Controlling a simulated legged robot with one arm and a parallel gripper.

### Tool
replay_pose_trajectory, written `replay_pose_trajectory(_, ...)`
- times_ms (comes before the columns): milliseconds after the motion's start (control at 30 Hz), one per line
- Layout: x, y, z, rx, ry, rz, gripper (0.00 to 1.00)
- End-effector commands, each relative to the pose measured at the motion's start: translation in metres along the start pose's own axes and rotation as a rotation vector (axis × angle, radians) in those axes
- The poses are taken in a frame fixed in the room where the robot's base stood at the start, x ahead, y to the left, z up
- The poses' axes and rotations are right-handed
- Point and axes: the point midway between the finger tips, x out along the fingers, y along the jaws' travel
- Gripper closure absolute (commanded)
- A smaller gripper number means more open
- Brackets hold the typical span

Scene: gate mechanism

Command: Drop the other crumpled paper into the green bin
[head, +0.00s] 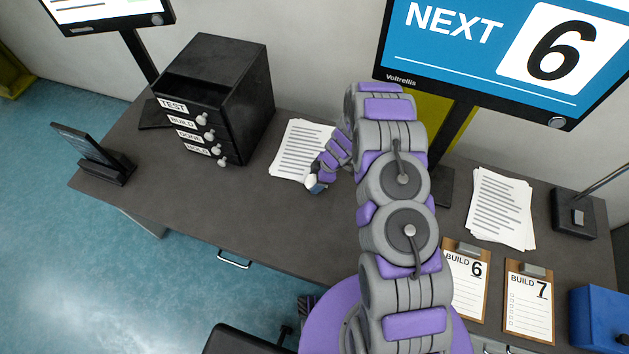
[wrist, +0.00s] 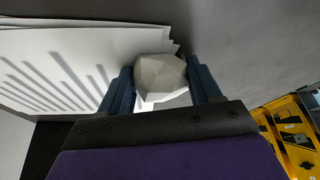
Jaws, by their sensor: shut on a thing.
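The crumpled paper (wrist: 160,78) is a pale grey-white faceted ball between the two blue fingers in the wrist view. My gripper (wrist: 161,88) is shut on it. In the head view my gripper (head: 313,184) is over the desk, at the lower right of the left paper stack, with a small white bit of the ball at its tip. I cannot clearly make out a green bin. An olive-yellow object (head: 12,72) on the floor is cut off at the far left edge.
Printed sheets (head: 297,150) lie beside a black drawer unit (head: 215,95) on the dark desk (head: 210,215). A phone stand (head: 95,155) is at left. Clipboards (head: 528,300), a blue box (head: 600,318) and a large monitor (head: 500,60) are at right. The desk's front left is clear.

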Motion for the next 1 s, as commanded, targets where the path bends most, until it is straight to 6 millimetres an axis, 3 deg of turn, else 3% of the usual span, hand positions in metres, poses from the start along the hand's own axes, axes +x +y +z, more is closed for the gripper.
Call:
replay_pose_trajectory(267, -0.009, 0.0, -0.004, -0.001, 0.0, 0.0, 0.7)
replay_pose_trajectory(467, -0.035, -0.001, -0.015, -0.002, 0.001, 0.0, 0.7)
replay_pose_trajectory(1000, -0.056, -0.102, 0.015, 0.004, 0.005, -0.002, 0.7)
